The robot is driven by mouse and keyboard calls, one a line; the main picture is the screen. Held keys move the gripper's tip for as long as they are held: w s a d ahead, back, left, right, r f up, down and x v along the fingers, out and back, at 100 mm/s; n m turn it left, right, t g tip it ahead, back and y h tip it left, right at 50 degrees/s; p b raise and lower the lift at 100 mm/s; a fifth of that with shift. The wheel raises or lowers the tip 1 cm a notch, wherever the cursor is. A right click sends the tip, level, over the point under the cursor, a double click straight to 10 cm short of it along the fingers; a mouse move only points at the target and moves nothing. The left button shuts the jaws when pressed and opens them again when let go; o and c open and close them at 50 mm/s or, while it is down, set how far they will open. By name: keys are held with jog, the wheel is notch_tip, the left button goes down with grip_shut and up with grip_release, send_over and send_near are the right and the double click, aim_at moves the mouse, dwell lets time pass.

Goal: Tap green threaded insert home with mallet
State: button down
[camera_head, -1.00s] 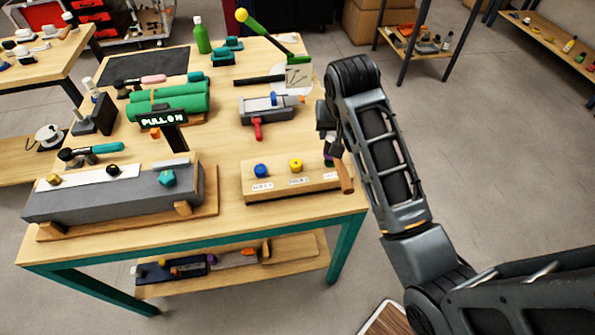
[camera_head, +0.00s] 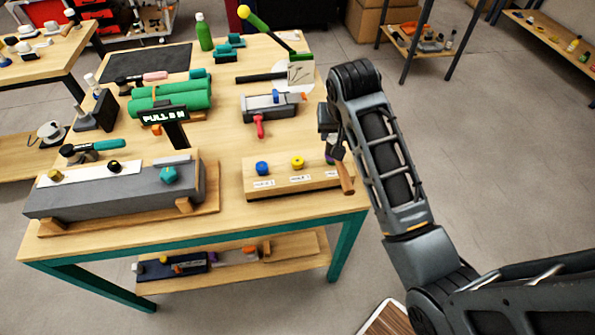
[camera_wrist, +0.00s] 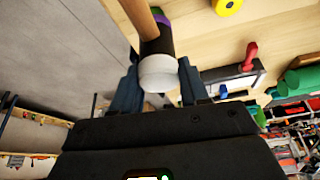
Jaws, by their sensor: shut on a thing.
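My gripper (camera_wrist: 160,85) is shut on the mallet, with a finger on each side of its dark head with a pale face (camera_wrist: 158,70). The mallet's wooden handle (camera_head: 346,178) slants down in the head view, beside the right end of the wooden block (camera_head: 265,187). The block carries a blue knob (camera_head: 262,168), a yellow knob (camera_head: 297,162) and a purple piece (camera_head: 329,158) partly hidden by the mallet and my gripper. A teal-green piece (camera_head: 168,175) sits on the front of the long grey block (camera_head: 120,197); I cannot tell whether it is the green threaded insert.
A grey fixture with a red handle (camera_head: 258,127) stands behind the wooden block. Green rolls (camera_head: 170,103), a small sign (camera_head: 163,116) and a green lever with a yellow ball (camera_head: 244,12) stand farther back. Bare tabletop (camera_head: 225,155) lies between the two blocks.

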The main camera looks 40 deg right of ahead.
jog(key=shift+f, duration=0.15)
dwell(0.3)
jog(key=shift+r+p, duration=0.55)
jog(key=shift+r, duration=0.3)
jog(key=shift+f, duration=0.9)
dwell(0.6)
jog(key=shift+r, duration=0.15)
jog(key=shift+r, duration=0.7)
jog(key=shift+r, duration=2.55)
